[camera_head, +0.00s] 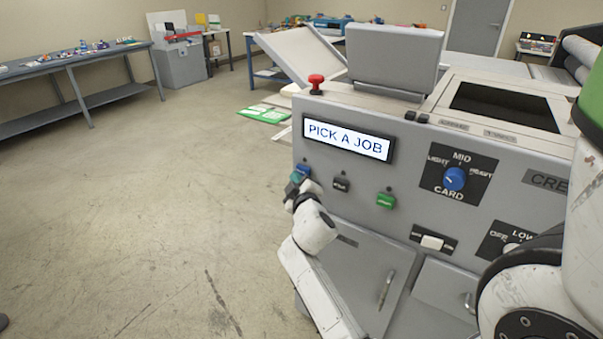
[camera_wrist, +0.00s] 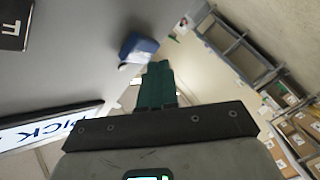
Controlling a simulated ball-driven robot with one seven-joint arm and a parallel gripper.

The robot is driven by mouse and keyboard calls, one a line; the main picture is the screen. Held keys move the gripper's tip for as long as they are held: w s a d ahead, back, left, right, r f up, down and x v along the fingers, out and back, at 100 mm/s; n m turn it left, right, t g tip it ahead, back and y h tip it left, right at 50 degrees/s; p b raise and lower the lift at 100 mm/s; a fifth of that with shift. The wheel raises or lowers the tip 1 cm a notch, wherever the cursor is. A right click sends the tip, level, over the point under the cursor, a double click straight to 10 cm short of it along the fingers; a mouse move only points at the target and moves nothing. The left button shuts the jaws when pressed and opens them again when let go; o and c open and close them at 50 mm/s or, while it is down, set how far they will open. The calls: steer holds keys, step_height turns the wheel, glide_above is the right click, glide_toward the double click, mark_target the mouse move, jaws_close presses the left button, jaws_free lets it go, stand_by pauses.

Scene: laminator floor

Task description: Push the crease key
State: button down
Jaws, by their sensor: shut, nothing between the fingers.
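The grey machine (camera_head: 440,150) has a row of three small keys under its display (camera_head: 348,138), which reads "PICK A JOB". A blue key (camera_head: 303,171) is at the left, a black key (camera_head: 341,183) in the middle and a green key (camera_head: 386,200) at the right. Their lettering is too small to read, so I cannot tell which is the crease key. My gripper (camera_head: 292,187) is shut and empty, close beside the blue key. In the wrist view, the dark green fingertips (camera_wrist: 160,66) are near the blue key (camera_wrist: 138,47). I cannot tell whether they touch.
A red mushroom button (camera_head: 316,82) stands on the machine's top left corner. A blue card dial (camera_head: 454,178) and a white switch (camera_head: 432,243) are to the right. A door handle (camera_head: 385,290) sticks out below. The floor at left is clear.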

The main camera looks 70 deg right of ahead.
steer(key=shift+d, duration=0.1)
steer(key=shift+s+d, duration=0.1)
steer(key=shift+d, duration=0.25)
steer(key=shift+d, duration=0.3)
stand_by(0.8)
steer(key=shift+a, duration=0.7)
steer(key=w+a+b, duration=0.1)
steer(key=a+b, duration=0.2)
steer(key=a, duration=0.3)
steer(key=shift+w, duration=0.3)
